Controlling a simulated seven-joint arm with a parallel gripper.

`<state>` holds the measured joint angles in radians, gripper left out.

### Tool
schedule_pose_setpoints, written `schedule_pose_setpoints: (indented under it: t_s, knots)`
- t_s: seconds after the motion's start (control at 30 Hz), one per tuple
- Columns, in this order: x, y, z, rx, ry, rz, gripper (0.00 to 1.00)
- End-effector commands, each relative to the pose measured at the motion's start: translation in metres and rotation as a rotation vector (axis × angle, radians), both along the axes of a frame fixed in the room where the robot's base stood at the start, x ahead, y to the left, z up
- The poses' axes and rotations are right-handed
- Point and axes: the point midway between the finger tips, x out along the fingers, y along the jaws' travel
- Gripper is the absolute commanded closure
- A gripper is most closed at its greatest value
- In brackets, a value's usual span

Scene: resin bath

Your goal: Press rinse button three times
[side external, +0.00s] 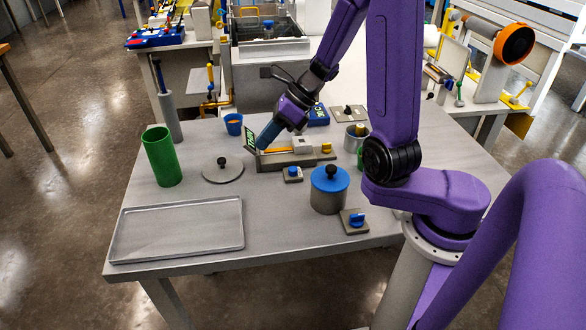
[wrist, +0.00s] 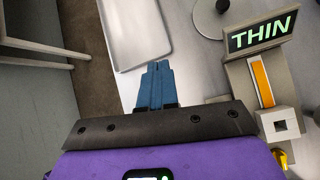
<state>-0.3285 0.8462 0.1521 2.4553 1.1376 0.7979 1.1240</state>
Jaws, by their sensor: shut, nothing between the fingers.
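My gripper (side external: 264,142) is shut and empty, pointing down and left above the table beside the lit sign. In the wrist view its blue fingers (wrist: 158,70) are together, over bare table left of the device. A small blue button or knob on a grey base (side external: 292,173) sits in front of the device. Another blue knob on a grey plate (side external: 355,220) is near the table's front edge. No label shows which is the rinse button. The grey device (side external: 290,159) has an orange strip (wrist: 262,84) and a sign (wrist: 259,34) reading THIN.
A grey tray (side external: 178,254), a green cylinder (side external: 161,157) and a round black-knobbed lid (side external: 222,174) stand at left. A blue-lidded grey pot (side external: 328,198) stands between the blue knobs. A blue cup (side external: 233,126) and metal cup (side external: 354,142) are farther back.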

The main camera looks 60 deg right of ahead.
Motion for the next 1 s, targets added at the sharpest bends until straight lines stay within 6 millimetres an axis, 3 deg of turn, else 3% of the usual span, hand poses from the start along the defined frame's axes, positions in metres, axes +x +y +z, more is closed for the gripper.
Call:
schedule_pose_setpoints:
  t_s: [0.6,1.0]
  knots:
    - [-0.013,-0.076,-0.011,0.251,0.106,-0.730,1.00]
    - [-0.021,-0.092,-0.013,0.302,0.117,-0.863,1.00]
